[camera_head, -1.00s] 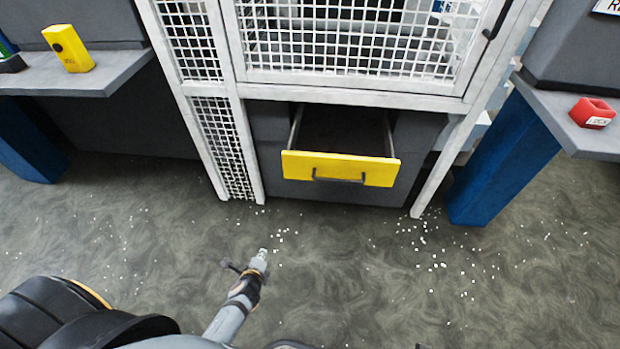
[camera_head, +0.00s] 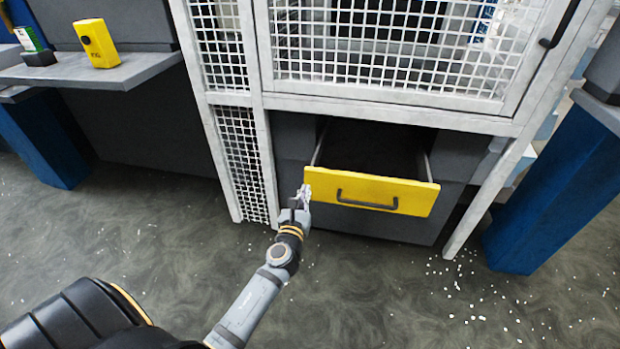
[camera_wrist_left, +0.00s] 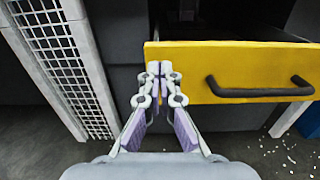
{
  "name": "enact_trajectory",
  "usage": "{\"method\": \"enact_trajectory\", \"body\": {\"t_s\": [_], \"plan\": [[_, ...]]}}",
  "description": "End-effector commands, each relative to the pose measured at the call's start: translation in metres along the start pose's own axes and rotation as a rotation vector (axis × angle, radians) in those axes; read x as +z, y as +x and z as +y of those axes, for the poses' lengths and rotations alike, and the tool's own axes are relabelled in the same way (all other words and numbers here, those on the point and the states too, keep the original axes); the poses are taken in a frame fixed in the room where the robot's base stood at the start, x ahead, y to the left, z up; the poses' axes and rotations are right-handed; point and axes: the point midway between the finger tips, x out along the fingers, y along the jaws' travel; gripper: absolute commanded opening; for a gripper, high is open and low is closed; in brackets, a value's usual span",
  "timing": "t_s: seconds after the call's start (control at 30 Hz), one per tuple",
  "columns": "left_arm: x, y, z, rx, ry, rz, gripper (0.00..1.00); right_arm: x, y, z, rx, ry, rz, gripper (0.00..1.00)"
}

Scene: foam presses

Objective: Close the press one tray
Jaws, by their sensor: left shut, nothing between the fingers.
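The press one tray is a drawer with a yellow front (camera_head: 325,187) and a black bar handle (camera_head: 367,201). It stands pulled out below the white mesh cage, and its dark inside shows behind the front. My left gripper (camera_head: 304,192) is shut and empty at the left end of the yellow front. In the left wrist view, the fingertips (camera_wrist_left: 160,68) overlap the left edge of the yellow front (camera_wrist_left: 195,60), left of the handle (camera_wrist_left: 258,90). I cannot tell whether they touch it. My right gripper is not in view.
A white mesh cage (camera_head: 264,140) frames the tray. A grey shelf (camera_head: 130,72) at the left holds a yellow box (camera_head: 95,42). A blue post (camera_head: 560,215) stands at the right. White foam bits lie on the open floor (camera_head: 400,300).

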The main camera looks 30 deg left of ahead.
Motion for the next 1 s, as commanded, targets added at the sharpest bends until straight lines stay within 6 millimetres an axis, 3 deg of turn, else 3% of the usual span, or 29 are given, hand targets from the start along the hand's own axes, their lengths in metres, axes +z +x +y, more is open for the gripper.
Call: {"method": "enact_trajectory", "body": {"t_s": [0.1, 0.33, 0.87, 1.0], "plan": [[0.0, 0.027, 0.0, 0.0, 0.0, -0.003, 0.0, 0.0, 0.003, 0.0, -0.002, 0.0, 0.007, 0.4], [-0.001, 0.061, 0.0, 0.0, 0.0, -0.001, 0.0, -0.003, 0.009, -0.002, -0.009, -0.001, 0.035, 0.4], [-0.001, 0.071, 0.0, 0.0, -0.002, 0.0, 0.0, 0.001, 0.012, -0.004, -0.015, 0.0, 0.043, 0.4], [0.0, 0.082, 0.0, 0.0, -0.001, -0.001, 0.0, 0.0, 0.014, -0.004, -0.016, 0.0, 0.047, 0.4]]}}
